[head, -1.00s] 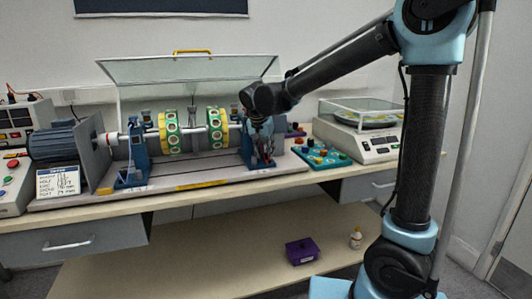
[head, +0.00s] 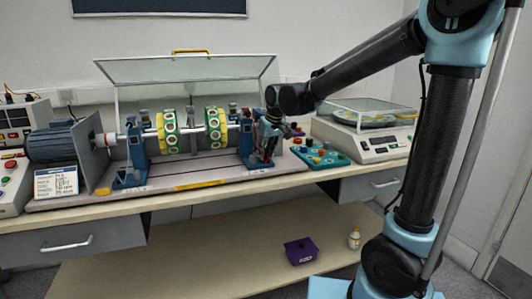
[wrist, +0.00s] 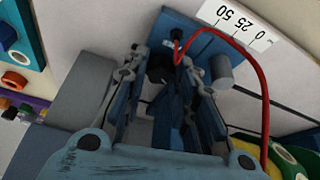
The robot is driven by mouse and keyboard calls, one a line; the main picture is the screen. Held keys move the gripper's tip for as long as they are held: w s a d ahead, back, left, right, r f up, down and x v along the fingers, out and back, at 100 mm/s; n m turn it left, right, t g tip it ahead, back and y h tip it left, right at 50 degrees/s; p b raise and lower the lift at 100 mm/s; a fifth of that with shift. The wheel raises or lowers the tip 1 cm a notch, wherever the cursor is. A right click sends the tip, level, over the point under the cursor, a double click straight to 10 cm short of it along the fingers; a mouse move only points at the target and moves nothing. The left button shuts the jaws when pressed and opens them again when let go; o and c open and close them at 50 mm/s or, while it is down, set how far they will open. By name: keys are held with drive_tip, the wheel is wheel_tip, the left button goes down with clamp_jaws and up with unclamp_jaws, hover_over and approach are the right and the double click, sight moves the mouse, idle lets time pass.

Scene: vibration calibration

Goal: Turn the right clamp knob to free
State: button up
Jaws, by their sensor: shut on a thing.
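The right blue bearing stand (head: 247,150) is at the right end of the rotor rig, and my gripper (head: 266,156) is at its right side. In the wrist view my gripper (wrist: 172,118) points at the blue stand (wrist: 190,32), with its fingers closed in on a dark blue piece between them. This appears to be the right clamp knob, mostly hidden by the fingers; its turn position cannot be read.
A red cable (wrist: 262,80) loops close past the right finger. Green and yellow rotor discs (head: 216,129) are left of the stand. A teal board with coloured knobs (head: 321,156) and a scale-like instrument (head: 365,140) are to the right. The clear cover (head: 190,82) is raised behind.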

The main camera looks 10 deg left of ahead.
drive_tip(key=n, duration=0.2)
drive_tip(key=n+g, duration=0.1)
drive_tip(key=n, duration=0.1)
drive_tip(key=n+g+y, duration=0.1)
drive_tip(key=n, duration=0.1)
drive_tip(key=shift+w+d, duration=0.3)
drive_tip(key=shift+w, duration=0.1)
drive_tip(key=n+g, duration=0.1)
drive_tip(key=n, duration=0.2)
drive_tip(key=n+g, duration=0.1)
drive_tip(key=n, duration=0.2)
drive_tip(key=shift+w+a+g, duration=0.1)
drive_tip(key=shift+w+g, duration=0.1)
drive_tip(key=shift+g, duration=0.1)
drive_tip(key=shift+n, duration=0.4)
drive_tip(key=o, duration=1.1)
drive_tip(key=shift+c, duration=0.2)
drive_tip(key=shift+r, duration=0.1)
drive_tip(key=v, duration=1.1)
drive_tip(key=shift+d+r, duration=0.25)
drive_tip(key=shift+r, duration=0.05)
drive_tip(key=shift+w, duration=0.15)
